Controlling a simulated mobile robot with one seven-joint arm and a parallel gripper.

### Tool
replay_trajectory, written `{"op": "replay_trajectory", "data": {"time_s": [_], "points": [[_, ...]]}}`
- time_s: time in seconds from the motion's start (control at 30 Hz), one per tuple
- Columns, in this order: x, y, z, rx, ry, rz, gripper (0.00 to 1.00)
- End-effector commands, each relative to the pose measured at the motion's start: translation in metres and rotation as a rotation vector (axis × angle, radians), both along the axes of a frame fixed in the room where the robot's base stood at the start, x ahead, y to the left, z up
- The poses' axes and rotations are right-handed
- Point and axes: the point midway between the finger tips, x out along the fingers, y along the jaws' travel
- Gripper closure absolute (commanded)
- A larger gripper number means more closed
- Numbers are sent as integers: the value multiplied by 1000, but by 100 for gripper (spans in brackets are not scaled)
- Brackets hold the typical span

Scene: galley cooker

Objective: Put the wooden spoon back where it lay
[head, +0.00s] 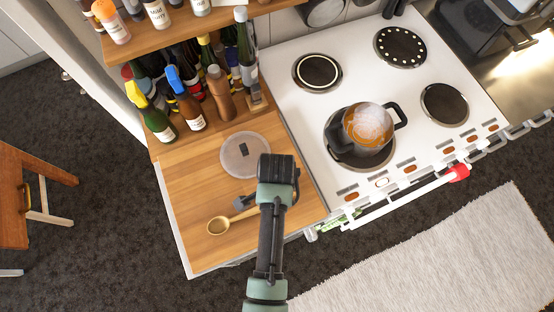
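The wooden spoon (218,226) is at the front of the wooden worktop, its bowl to the left. Its handle runs right and slightly up until my arm covers it. My gripper (242,202) shows only as a small dark grey part left of my arm, just above the spoon's handle in the picture. My wrist hides the rest, so I cannot tell whether the fingers are open or touch the handle. I also cannot tell whether the spoon rests on the wood or is just above it.
A round lid (238,168) with a dark knob lies behind the spoon. A dark pot (345,142) with orange contents stands on the front-left burner of the white cooker (296,107). Bottles (158,125) and a pepper mill (221,98) crowd the worktop's back. The worktop's front left is clear.

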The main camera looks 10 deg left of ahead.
Motion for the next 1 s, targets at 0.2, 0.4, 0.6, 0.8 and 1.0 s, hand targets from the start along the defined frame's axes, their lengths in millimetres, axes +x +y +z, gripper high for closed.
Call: {"op": "replay_trajectory", "data": {"time_s": [0.2,0.4,0.6,0.8,1.0], "points": [[0,0,-5,1,-1,0,100],[1,0,-7,0,-1,0,63],[0,0,-7,0,-1,0,37],[0,0,-7,1,-1,0,37],[1,0,4,0,-4,0,37]]}}
